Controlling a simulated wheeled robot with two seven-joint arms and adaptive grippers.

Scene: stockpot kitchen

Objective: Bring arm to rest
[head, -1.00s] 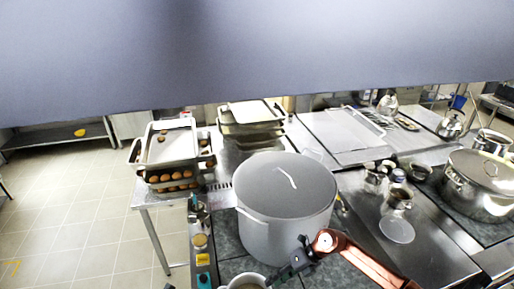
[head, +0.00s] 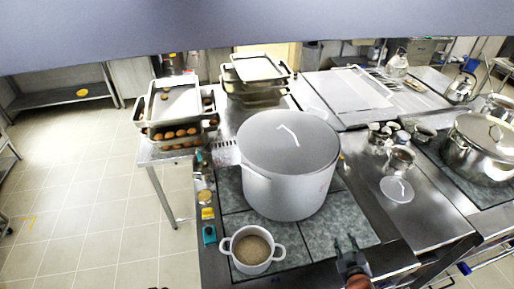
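My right gripper (head: 346,243) shows at the bottom of the head view, over the front edge of the grey stove top (head: 310,240). Its two dark fingertips look apart, with nothing seen between them. The copper-coloured part of my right arm comes up from the bottom edge behind it. The gripper is to the right of a small pot (head: 252,262) and in front of a large lidded stockpot (head: 289,200), apart from both. My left gripper is not in view.
Trays with round brown items (head: 174,139) stand on a steel table at the left. Another tray stack (head: 256,85) is behind the stockpot. A steel lidded pot (head: 481,160) and cups (head: 399,158) are at the right. The floor (head: 80,190) at left is clear.

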